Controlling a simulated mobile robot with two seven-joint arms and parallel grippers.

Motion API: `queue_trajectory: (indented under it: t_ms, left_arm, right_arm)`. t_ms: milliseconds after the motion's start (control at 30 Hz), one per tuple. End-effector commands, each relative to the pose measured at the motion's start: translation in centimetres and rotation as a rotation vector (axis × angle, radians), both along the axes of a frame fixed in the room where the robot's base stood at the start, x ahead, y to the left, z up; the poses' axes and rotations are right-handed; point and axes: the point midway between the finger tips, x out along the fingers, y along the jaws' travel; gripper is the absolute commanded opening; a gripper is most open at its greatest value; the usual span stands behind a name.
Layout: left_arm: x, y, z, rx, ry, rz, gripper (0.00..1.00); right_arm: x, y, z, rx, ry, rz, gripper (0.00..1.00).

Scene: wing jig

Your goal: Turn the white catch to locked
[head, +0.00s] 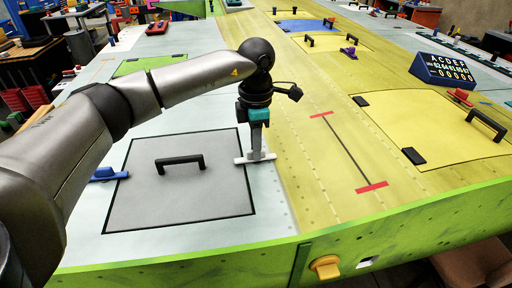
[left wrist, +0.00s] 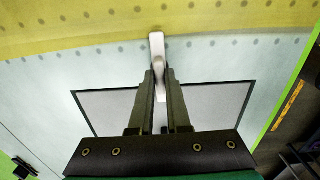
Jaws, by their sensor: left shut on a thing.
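The white catch (head: 240,160) is a slim white bar at the right edge of the grey panel (head: 150,205). It lies crosswise over the panel's black outline, one end over the panel and the other over the pale skin. My left gripper (head: 256,152) points down and is shut on the catch's middle. In the left wrist view the catch (left wrist: 157,44) reaches out beyond the two fingers (left wrist: 160,80). The fingers hide part of it. My right gripper is in neither view.
A black handle (head: 180,162) stands on the grey panel. A blue catch (head: 106,174) sits at its left edge. A yellow knob (head: 325,267) is on the green front edge. A yellow panel (head: 430,125) and a dark blue lettered box (head: 445,70) lie to the right.

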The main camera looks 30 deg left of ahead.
Motion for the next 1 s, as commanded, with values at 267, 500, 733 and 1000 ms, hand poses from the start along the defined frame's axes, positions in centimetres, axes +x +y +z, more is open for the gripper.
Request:
queue_trajectory:
  t_ms: [267, 500, 733, 1000]
  left_arm:
    - [0.10, 0.02, 0.15, -0.002, -0.004, -0.040, 0.00]
    - [0.10, 0.00, 0.17, -0.002, -0.004, -0.043, 0.00]
    - [0.09, 0.00, 0.15, -0.001, -0.003, -0.042, 0.28]
    - [0.04, 0.00, 0.05, 0.000, -0.001, -0.041, 0.45]
  right_arm:
    - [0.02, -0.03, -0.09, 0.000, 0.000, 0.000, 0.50]
    - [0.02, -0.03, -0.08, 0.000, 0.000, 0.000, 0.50]
    - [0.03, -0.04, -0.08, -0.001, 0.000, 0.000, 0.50]
    - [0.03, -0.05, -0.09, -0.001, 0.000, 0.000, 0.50]
